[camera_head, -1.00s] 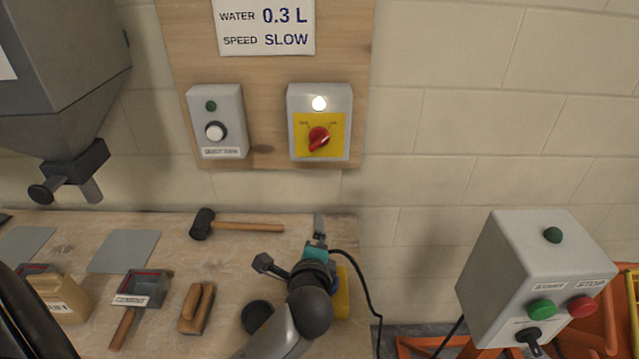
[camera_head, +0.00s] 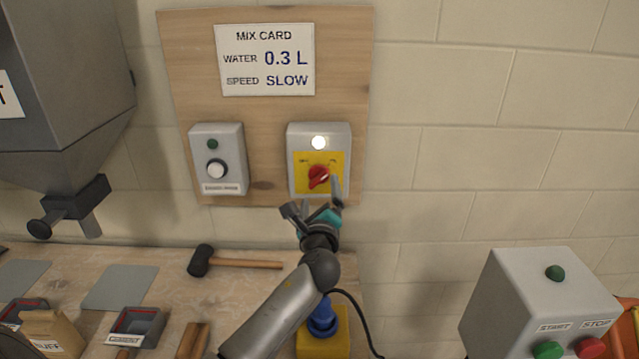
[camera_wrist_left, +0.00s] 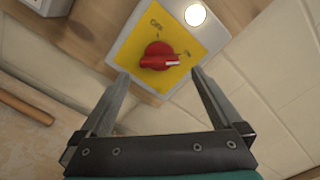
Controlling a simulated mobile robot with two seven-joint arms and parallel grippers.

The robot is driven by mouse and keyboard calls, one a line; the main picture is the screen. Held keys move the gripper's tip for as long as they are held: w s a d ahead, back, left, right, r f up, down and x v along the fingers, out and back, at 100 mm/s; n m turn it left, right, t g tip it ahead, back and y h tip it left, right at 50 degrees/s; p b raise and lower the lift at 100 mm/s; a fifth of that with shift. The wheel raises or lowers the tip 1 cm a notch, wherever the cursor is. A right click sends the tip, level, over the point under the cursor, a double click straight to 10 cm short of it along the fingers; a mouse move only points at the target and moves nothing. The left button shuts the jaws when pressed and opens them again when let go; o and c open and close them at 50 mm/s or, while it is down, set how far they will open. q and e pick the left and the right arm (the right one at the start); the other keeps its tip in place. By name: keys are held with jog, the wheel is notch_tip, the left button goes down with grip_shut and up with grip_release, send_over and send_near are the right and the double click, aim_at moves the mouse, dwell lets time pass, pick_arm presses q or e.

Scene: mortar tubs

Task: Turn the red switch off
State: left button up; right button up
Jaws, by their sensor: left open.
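The red switch (camera_head: 318,177) is a rotary knob on a yellow plate, on a grey box (camera_head: 341,134) fixed to a wooden board. A lamp (camera_head: 319,142) above the knob glows white. My left gripper (camera_head: 314,195) is just below the knob. In the left wrist view, the red switch (camera_wrist_left: 158,56) lies ahead of and between the two open fingers of my left gripper (camera_wrist_left: 158,84). The knob's white mark points to the right there. My right gripper is not in view.
A mallet (camera_head: 230,262), a cement scoop (camera_head: 137,327) and a yellow-based blue item (camera_head: 322,322) are on the bench. A start-stop box (camera_head: 540,300) stands at the right.

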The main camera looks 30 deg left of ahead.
aim_at(320, 182)
pick_arm(q)
jog(key=shift+b+x, duration=0.35)
jog(key=shift+x, duration=2.55)
jog(key=c, duration=1.2)
jog(key=shift+c, duration=0.2)
